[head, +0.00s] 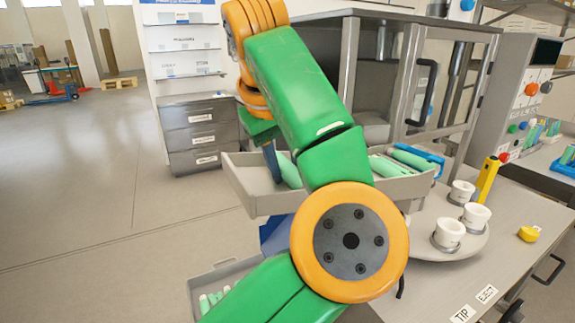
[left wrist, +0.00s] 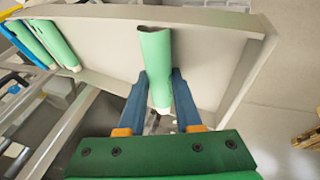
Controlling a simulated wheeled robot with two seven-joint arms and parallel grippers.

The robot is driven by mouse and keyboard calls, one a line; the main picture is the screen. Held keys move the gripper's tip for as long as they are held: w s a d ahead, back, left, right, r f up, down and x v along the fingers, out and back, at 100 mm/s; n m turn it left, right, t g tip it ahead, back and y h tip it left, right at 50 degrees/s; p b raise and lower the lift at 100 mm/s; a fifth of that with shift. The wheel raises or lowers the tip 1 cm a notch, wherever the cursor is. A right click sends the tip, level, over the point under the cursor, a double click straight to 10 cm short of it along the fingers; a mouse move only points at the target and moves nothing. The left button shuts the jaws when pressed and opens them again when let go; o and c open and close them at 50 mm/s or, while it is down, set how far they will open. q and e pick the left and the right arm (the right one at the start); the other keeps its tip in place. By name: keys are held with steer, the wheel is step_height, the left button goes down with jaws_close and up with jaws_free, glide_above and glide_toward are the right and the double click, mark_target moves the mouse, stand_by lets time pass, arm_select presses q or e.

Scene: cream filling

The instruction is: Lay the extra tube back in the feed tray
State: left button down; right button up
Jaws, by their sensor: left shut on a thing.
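The feed tray (head: 250,203) is a grey shallow tray in the middle of the head view, partly hidden by my left arm. My left gripper (left wrist: 157,75) has its blue fingers on both sides of a light green tube (left wrist: 155,52) and is shut on it. The tube is over the tray floor (left wrist: 105,40); I cannot tell whether it touches the floor. In the head view this tube (head: 288,171) shows beside a blue finger (head: 272,162). Other green tubes (head: 415,161) lie at the tray's right end. My right gripper is not in view.
A lower grey bin (head: 237,268) holds several small green tubes. A round plate (head: 470,242) carries white cups (head: 449,232) on the counter at right, near a yellow object (head: 487,178). A grey cabinet stands behind the tray. Open floor lies at left.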

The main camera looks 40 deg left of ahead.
arm_select(q)
steer(key=shift+s+d+f, duration=0.1)
steer(key=shift+f, duration=0.35)
steer(key=shift+s+d+f, duration=0.1)
steer(key=shift+f, duration=0.3)
steer(key=c, duration=0.5)
jaws_free()
steer(key=shift+d+f, duration=0.1)
steer(key=r+p, duration=0.1)
steer(key=w+r+p, duration=0.1)
steer(key=shift+a+r+g+p, duration=0.3)
steer(key=shift+p, duration=0.05)
steer(key=p+v, duration=0.1)
steer(key=v, duration=0.1)
steer(key=a+p+v, duration=0.1)
steer(key=p, duration=0.1)
steer(key=shift+d+r, duration=0.1)
steer(key=shift+r, duration=0.35)
steer(key=shift+w+r+p, duration=0.25)
steer(key=shift+r+p, duration=0.8)
steer(key=shift+p, duration=0.1)
steer(key=shift+r+p, duration=0.65)
steer(key=shift+r, duration=0.05)
steer(key=shift+s+f, duration=0.1)
